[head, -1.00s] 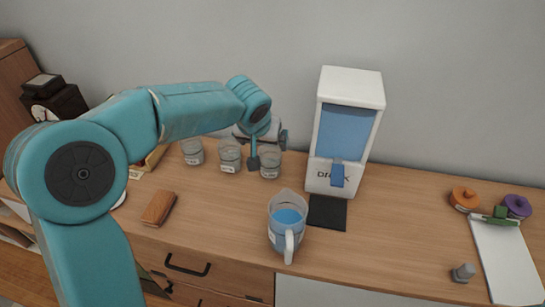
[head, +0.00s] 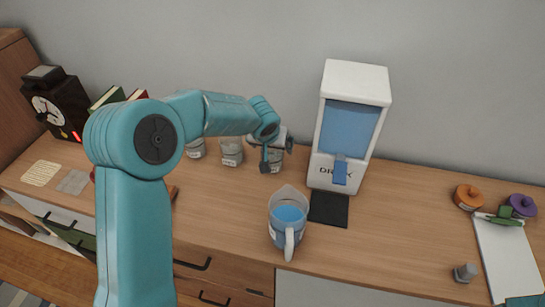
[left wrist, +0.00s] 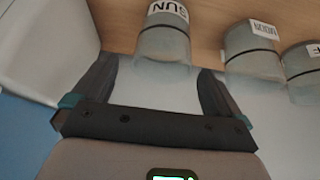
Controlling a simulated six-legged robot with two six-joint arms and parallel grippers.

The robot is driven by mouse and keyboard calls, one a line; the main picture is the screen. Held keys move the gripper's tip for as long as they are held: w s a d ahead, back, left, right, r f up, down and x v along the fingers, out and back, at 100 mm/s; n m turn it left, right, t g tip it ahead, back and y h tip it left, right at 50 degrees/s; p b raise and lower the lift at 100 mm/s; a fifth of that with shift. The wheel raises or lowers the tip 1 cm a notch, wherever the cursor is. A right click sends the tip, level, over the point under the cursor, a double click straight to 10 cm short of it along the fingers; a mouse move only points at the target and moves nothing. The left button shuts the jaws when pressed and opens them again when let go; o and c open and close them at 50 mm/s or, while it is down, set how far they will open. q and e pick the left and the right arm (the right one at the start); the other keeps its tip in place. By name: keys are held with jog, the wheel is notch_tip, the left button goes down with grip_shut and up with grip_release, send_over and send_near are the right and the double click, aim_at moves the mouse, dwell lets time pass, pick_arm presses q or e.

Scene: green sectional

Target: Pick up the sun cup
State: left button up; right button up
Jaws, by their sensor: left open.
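The sun cup is a clear grey cup with a black band and a white label reading SUN. In the left wrist view the sun cup (left wrist: 163,42) stands upside down in the picture, just beyond and between my fingertips. In the head view the sun cup (head: 276,161) is the rightmost of three cups, partly hidden by my gripper. My left gripper (head: 277,152) is open and empty at this cup; its two spread fingers also show in the left wrist view (left wrist: 158,78).
Two similar cups, a middle one (head: 231,152) and a left one (head: 195,149), stand close by in the row. A white drink dispenser (head: 354,80) stands right of the sun cup. A pitcher of blue liquid (head: 288,222) stands in front.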

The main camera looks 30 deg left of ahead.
aim_at(274, 152)
pick_arm(q)
jog(key=p+x, duration=0.1)
jog(key=x, duration=0.3)
jog(key=shift+w+a+f, duration=0.15)
jog(key=shift+w, duration=0.05)
jog(key=shift+w+f, duration=0.2)
jog(key=shift+f, duration=0.15)
jog(key=shift+s+r, duration=0.15)
jog(key=shift+c, duration=0.7)
jog(key=c, duration=0.8)
